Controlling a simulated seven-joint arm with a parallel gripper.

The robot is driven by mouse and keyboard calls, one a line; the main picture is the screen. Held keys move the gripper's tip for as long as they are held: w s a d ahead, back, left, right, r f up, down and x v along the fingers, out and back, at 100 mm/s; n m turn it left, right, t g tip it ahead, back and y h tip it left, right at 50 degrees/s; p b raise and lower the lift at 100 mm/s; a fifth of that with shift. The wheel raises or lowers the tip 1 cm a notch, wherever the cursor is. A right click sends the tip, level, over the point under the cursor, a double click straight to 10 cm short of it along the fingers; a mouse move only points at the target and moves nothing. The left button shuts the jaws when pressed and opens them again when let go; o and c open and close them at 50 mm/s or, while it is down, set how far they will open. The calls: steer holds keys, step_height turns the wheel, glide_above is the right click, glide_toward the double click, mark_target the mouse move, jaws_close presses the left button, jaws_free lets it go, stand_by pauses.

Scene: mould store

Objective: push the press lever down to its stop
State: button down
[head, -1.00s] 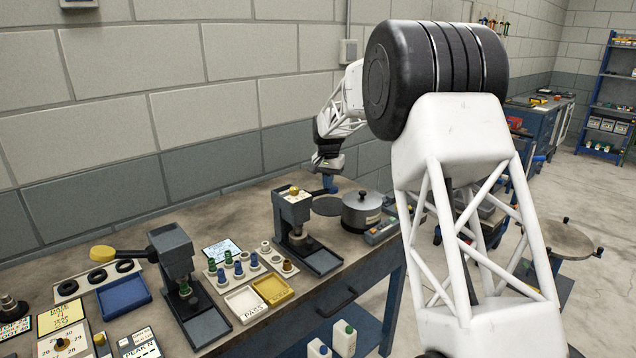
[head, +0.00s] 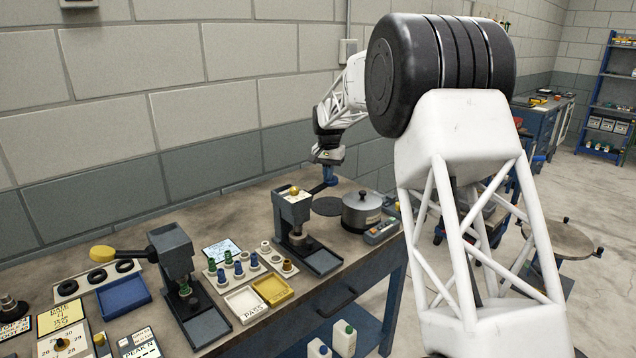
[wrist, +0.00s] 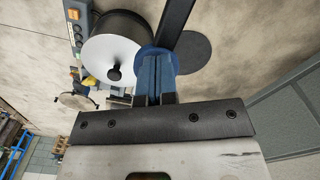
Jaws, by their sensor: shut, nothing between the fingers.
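The middle press (head: 290,212) is dark grey and stands on the bench near the wall. Its dark lever (head: 315,188) reaches out to the right and also shows as a dark bar in the wrist view (wrist: 178,18). At its end is a round blue knob (wrist: 150,60). My gripper (head: 330,176) is at the lever's outer end, pointing down. In the wrist view my gripper's blue fingers (wrist: 155,82) are shut and overlap the knob. They hide part of it, and I cannot tell for sure whether they touch.
A lidded metal pot (head: 362,210) and a control box (head: 382,231) stand right of the press. A dark round plate (head: 327,206) lies near the lever's end. A second press (head: 172,252) with a yellow-knobbed lever (head: 104,253) stands at left. Small trays (head: 245,303) lie between.

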step_height(320, 180, up, 8)
steer(key=shift+f, duration=0.2)
stand_by(0.8)
steer(key=shift+s+r, duration=0.1)
stand_by(0.4)
steer(key=s+d+r, duration=0.3)
steer(key=s+d, duration=0.2)
steer(key=s, duration=0.5)
steer(key=s+d+r+n+t, duration=0.15)
steer(key=s+d, duration=0.35)
steer(key=s, duration=0.6)
steer(key=s+d+r, duration=0.3)
steer(key=s+d, duration=0.1)
steer(key=s, duration=0.6)
steer(key=s+d+f, duration=0.2)
steer(key=s+f, duration=0.2)
steer(key=s, duration=0.7)
steer(key=s+d+f+n, duration=0.1)
steer(key=s+d+f, duration=0.2)
steer(key=s, duration=0.9)
steer(key=s+d+f+t, duration=0.1)
steer(key=s+f, duration=0.3)
steer(key=s, duration=0.7)
steer(key=shift+s+d+f, duration=0.2)
steer(key=shift+d+f, duration=0.1)
steer(key=shift+d, duration=0.55)
